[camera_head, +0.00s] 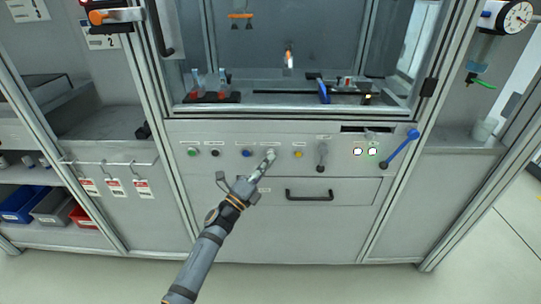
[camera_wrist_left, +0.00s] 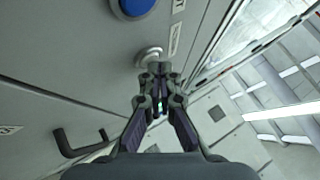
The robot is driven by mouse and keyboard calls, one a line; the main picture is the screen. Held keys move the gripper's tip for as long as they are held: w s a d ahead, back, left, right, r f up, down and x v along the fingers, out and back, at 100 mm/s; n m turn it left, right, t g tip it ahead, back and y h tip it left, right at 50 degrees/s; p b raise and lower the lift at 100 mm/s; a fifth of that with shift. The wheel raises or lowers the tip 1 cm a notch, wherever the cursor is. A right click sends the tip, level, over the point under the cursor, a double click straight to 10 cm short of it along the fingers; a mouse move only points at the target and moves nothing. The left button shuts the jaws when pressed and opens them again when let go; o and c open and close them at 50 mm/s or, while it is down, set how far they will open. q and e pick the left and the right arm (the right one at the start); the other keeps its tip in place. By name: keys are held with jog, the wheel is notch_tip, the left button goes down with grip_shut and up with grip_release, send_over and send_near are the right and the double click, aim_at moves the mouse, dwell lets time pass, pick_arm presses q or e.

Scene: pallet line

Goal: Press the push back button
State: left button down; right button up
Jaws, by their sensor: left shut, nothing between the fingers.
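A row of buttons sits on the grey front panel, with small labels too small to read, so I cannot tell which one is push back. From left are a green button (camera_head: 192,152), a black button (camera_head: 215,153), a blue button (camera_head: 246,153) and a yellow button (camera_head: 298,154). My left gripper (camera_head: 268,158) is shut and empty, its tips at the panel between blue and yellow. In the left wrist view, the fingertips (camera_wrist_left: 159,70) are at a pale round button (camera_wrist_left: 149,54) beside the blue one; contact cannot be told. My right gripper is not in view.
A black drawer handle (camera_head: 309,196) lies below the buttons. Tags (camera_head: 115,187) hang at left. A glazed cabinet rises above the panel.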

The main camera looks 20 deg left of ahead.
pick_arm(q)
jog(key=shift+w, duration=0.2)
jog(key=shift+s, duration=0.15)
dwell(0.4)
jog(key=shift+s+d, duration=0.15)
jog(key=shift+s, duration=0.55)
jog(key=s, duration=0.2)
jog(key=s+d+p, duration=0.1)
jog(key=s, duration=0.1)
jog(key=shift+s+d, duration=0.2)
jog(key=shift+s, duration=0.2)
